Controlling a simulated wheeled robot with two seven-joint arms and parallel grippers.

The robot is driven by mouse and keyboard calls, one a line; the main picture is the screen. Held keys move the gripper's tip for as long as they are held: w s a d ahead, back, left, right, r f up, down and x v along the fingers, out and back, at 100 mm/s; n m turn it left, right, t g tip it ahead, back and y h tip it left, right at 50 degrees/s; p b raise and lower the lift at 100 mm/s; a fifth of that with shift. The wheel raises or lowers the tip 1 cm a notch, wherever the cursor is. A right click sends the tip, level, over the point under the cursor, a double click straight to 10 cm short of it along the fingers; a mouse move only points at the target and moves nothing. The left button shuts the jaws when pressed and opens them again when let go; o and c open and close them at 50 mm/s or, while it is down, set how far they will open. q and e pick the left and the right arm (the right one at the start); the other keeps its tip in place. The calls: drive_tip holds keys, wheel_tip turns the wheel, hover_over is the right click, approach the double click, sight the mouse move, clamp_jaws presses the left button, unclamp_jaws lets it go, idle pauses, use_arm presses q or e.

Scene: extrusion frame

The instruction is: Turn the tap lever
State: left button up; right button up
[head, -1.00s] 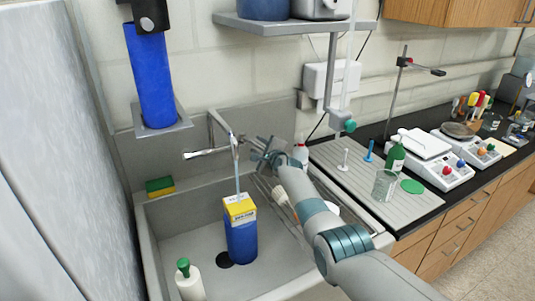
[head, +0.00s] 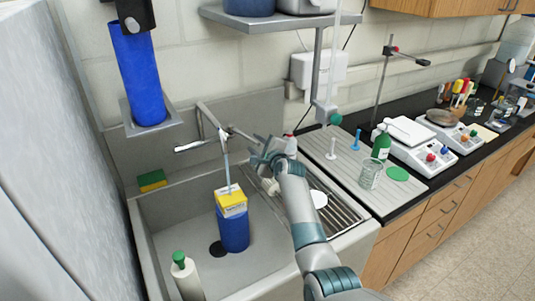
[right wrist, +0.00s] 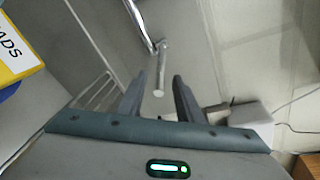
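The chrome tap (head: 205,115) stands at the back wall of the sink. One short bar reaches left from it, and another bar, which looks like the tap lever (head: 240,133), reaches right toward my right gripper (head: 260,150). In the right wrist view the lever (right wrist: 161,68) has its bright round end in the gap between the open fingers of my right gripper (right wrist: 160,80). I cannot tell whether a finger touches it. My left gripper is not in view.
A blue container with a yellow top (head: 231,205) stands in the sink (head: 265,235) below a thin pale column from the tap. A green-capped bottle (head: 187,277) is at the front left. A sponge (head: 152,180) lies on the left rim. A wire rack (head: 340,215) is right.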

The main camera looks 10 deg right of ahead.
drive_tip(key=b+v, duration=0.1)
drive_tip(key=v, duration=0.8)
drive_tip(key=shift+s+b, duration=0.25)
drive_tip(key=shift+b, duration=0.15)
drive_tip(key=shift+c, duration=0.3)
